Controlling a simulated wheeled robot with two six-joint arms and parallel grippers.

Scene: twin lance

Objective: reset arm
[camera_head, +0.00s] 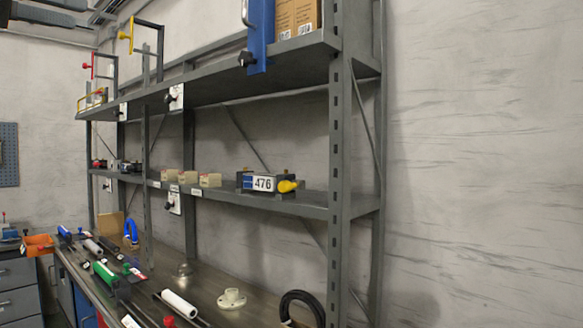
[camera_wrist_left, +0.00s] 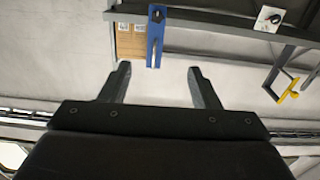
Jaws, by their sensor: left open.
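My left gripper (camera_wrist_left: 157,69) shows in the left wrist view with its two dark fingers spread wide apart. Nothing is between the fingers, only pale wall behind. A blue upright bar with a dark knob (camera_wrist_left: 156,35) is beyond the fingertips, apart from them. The same blue bar (camera_head: 259,38) is at the top of the head view, on the upper shelf's front edge. I cannot make out either gripper clearly in the head view. My right gripper is not seen.
A grey metal rack (camera_head: 339,150) stands against the wall. Its upper shelf holds cardboard boxes (camera_head: 297,16); its middle shelf holds a block marked 476 (camera_head: 262,184). The workbench (camera_head: 207,291) below carries several tools and a black ring (camera_head: 301,306). A yellow handle (camera_head: 131,35) juts out at upper left.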

